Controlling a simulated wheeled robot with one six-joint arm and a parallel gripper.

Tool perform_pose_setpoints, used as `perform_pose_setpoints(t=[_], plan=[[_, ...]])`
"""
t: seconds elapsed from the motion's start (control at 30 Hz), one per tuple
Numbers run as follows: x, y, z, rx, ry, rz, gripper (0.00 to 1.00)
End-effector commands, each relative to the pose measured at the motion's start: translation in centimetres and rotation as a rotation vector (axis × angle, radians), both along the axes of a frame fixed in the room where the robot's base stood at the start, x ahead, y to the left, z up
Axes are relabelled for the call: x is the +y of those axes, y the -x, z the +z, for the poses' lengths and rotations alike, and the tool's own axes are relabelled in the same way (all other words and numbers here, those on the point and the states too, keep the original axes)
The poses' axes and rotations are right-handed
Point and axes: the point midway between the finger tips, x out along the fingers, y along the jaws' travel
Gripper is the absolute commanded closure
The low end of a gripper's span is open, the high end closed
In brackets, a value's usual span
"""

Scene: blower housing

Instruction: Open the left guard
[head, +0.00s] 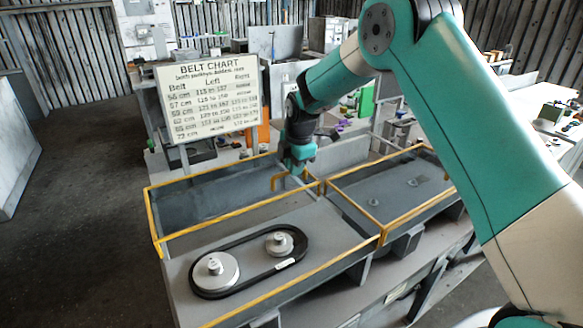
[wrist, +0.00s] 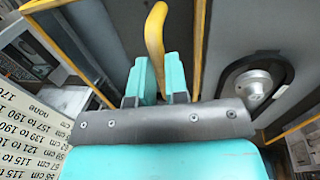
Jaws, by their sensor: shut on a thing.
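The left guard (head: 222,212) is a yellow-edged frame with a grey panel, behind the left half of the housing in the head view. It stands clear of the belt, which lies uncovered in front of it. My gripper (head: 295,168) is at the guard's right end. In the wrist view my gripper (wrist: 158,80) has its teal fingers shut on the yellow handle (wrist: 155,35) of the guard. The black belt (head: 215,290) runs around a large pulley (head: 215,268) and a small pulley (head: 280,243). The guard's exact tilt is hard to tell.
The right guard (head: 425,205) is a yellow frame over the right half, with several small round fittings. A belt chart board (head: 210,97) stands just behind the left guard. Cluttered benches are at the back. The floor at left is clear.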

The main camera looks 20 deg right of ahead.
Motion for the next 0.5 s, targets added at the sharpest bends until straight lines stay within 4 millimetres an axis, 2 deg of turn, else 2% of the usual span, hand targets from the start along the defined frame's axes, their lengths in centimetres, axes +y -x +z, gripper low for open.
perform_pose_setpoints(t=[0.03,0.07,0.13,0.17,0.5], plan=[[-0.03,-0.06,0.09,-0.003,0.0,0.0,1.0],[-0.03,-0.06,0.09,-0.003,0.0,0.0,0.79],[-0.02,-0.05,0.08,-0.002,0.001,0.0,0.63],[-0.01,-0.05,0.08,-0.002,0.001,0.0,0.6],[0.03,0.02,0.37,-0.003,0.0,0.0,0.6]])
